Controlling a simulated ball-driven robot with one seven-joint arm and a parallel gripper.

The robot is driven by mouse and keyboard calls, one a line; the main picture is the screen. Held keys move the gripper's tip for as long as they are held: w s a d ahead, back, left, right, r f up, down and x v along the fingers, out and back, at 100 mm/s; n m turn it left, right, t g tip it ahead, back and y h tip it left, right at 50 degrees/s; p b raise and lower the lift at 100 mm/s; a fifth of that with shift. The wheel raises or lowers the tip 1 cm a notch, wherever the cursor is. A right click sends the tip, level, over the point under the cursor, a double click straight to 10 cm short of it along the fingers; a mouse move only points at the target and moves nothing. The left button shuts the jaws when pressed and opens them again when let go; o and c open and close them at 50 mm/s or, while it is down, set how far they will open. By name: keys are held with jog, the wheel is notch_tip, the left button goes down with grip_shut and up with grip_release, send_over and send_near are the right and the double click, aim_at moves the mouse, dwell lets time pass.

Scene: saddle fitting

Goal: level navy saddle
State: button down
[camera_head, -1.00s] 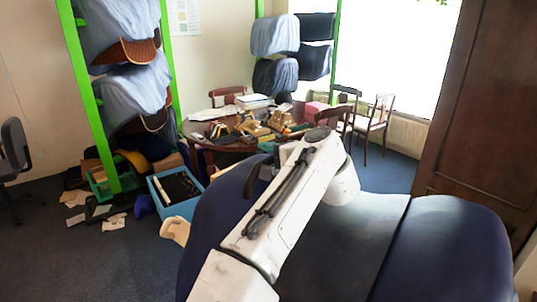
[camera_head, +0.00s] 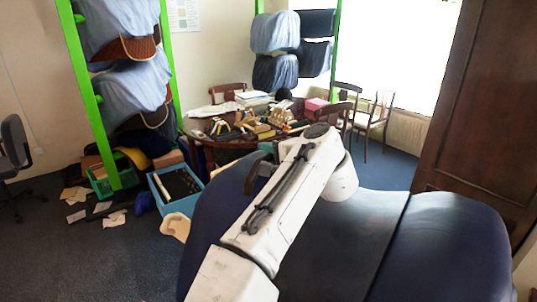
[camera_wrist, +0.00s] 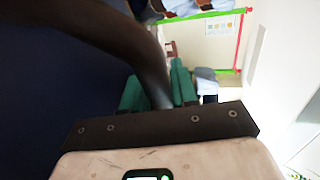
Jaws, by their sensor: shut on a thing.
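The big navy saddle (camera_head: 335,245) fills the lower right of the head view, with a seam across it and a raised rounded right end. A dark curved handle-like part (camera_head: 256,168) shows at its upper left edge, partly behind my arm. In the wrist view, the green fingers of my gripper (camera_wrist: 157,88) are closed around a dark curved bar (camera_wrist: 148,62). A dark navy surface (camera_wrist: 50,95) lies beside it on the left. I cannot tell how level the saddle is.
A round table (camera_head: 225,140) crowded with tools stands beyond, with chairs (camera_head: 375,120) around it. A blue crate (camera_head: 178,190) and scattered papers lie on the floor at left. Green racks (camera_head: 95,95) hold covered saddles. A brown wooden cabinet (camera_head: 480,110) stands at right.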

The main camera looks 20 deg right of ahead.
jog(key=shift+f, duration=0.1)
jog(key=shift+s+a+f+b, duration=0.2)
jog(key=shift+s+a+b, duration=0.15)
jog(key=shift+a+b, duration=0.15)
jog(key=shift+s+a+n, duration=0.25)
jog(key=shift+a+n, duration=0.05)
jog(key=shift+a+r, duration=0.1)
jog(key=shift+r, duration=0.15)
jog(key=c, duration=1)
grip_release()
jog(key=shift+o, duration=0.2)
jog(key=b+v, duration=0.3)
jog(key=v, duration=0.7)
jog(key=shift+s, duration=0.4)
